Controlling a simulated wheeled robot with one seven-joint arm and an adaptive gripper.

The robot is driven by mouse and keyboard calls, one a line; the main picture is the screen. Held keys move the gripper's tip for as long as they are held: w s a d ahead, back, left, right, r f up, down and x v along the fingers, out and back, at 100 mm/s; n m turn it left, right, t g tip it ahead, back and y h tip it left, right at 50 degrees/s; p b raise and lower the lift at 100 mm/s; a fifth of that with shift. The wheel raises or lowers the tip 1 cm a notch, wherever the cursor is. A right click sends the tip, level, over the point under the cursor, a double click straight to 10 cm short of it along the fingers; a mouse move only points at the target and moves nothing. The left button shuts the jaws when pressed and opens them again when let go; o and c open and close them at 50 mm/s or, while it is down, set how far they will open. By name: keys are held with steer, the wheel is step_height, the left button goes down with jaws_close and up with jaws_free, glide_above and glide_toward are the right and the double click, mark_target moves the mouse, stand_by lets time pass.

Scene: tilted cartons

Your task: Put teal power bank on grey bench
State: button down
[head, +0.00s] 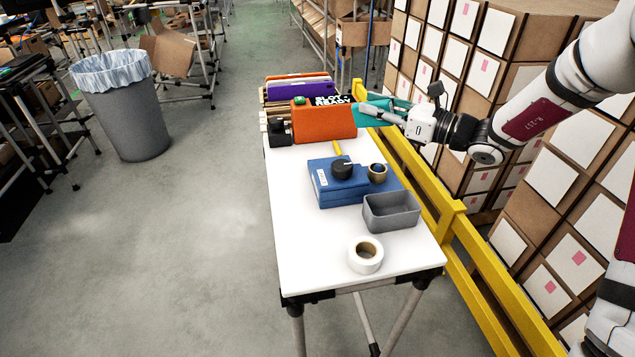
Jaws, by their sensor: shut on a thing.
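My gripper (372,107) reaches in from the right and is shut on a teal power bank (374,118), held near the far right edge of the white-topped table (300,235). The gripper's fingers and hand cover part of the power bank. An orange box-like thing (325,124) stands just left of it; I cannot tell whether they touch. I cannot make out a clearly grey bench; the table's top looks white.
The table bears blue boxes (325,190) with a black knob-like item (342,168) and a brown roll (377,173) on top, a grey bin (391,211) and white tape (365,255). A yellow rail (470,247) and stacked cartons (560,174) flank the right. The table's front left is clear.

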mark_target(368, 125)
steer(key=f, duration=0.3)
steer(key=w+a+f+b, duration=0.1)
steer(key=f, duration=0.1)
steer(key=shift+d+f, duration=0.1)
steer(key=shift+f, duration=2.05)
steer(key=shift+f+b, duration=0.2)
steer(key=shift+b, duration=0.1)
steer(key=c, duration=1.6)
jaws_free()
steer(key=shift+o, duration=0.8)
steer(key=shift+s, duration=0.1)
steer(key=shift+d+r, duration=0.1)
steer(key=shift+r, duration=0.1)
steer(key=v, duration=1.1)
steer(key=shift+s+d+p, duration=0.15)
steer(key=shift+d+p, duration=0.25)
steer(key=shift+p, duration=0.05)
